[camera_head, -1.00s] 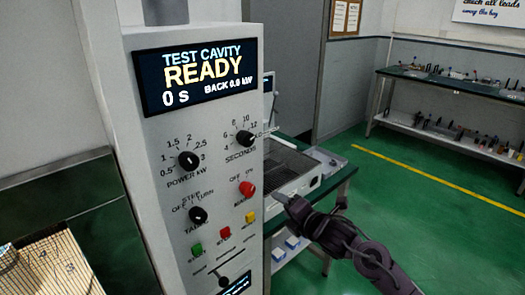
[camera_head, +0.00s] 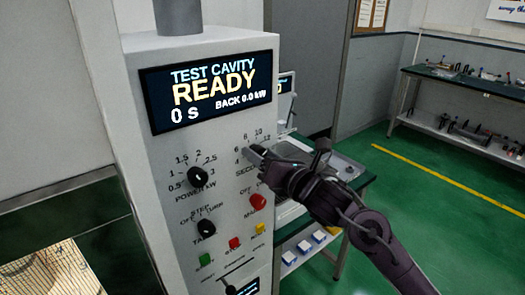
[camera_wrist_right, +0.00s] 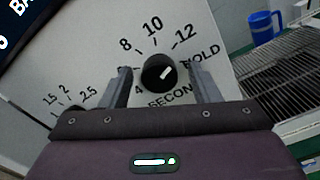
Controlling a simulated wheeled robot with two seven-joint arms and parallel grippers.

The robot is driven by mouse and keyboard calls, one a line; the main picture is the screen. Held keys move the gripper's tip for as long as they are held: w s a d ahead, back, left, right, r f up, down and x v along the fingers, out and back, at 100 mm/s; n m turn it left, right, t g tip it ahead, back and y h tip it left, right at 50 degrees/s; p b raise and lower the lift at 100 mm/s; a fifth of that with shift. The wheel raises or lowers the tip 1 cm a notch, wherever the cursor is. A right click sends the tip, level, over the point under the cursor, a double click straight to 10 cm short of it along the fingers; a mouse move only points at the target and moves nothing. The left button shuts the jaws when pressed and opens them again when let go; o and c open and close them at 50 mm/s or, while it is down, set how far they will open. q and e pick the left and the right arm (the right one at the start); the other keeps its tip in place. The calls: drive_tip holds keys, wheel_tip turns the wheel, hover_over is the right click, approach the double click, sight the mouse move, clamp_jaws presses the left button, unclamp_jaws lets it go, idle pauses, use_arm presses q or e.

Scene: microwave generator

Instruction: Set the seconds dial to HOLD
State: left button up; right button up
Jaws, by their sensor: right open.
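The seconds dial (camera_wrist_right: 159,74) is a round black knob with a white mark on the grey panel. The mark points up and right, toward the side of 12 and HOLD; I cannot tell exactly which tick it meets. My right gripper (camera_wrist_right: 161,71) is open, one finger on each side of the dial, with gaps between fingers and knob. The display (camera_head: 212,92) reads TEST CAVITY READY, 0 s, BACK 0.0 kW. My left gripper is not in view.
The power dial (camera_head: 197,177) is left of the seconds dial. Below are a black knob (camera_head: 206,228), a red knob (camera_head: 257,202) and green, red and yellow buttons. In the wrist view a blue mug (camera_wrist_right: 264,28) and a wire rack (camera_wrist_right: 285,82) are at right.

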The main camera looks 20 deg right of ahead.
drive_tip(key=shift+w+a, duration=0.1)
drive_tip(key=shift+c, duration=0.5)
drive_tip(key=c, duration=0.9)
drive_tip(key=shift+m, duration=0.4)
drive_tip(key=m, duration=0.8)
drive_tip(key=shift+b, duration=0.35)
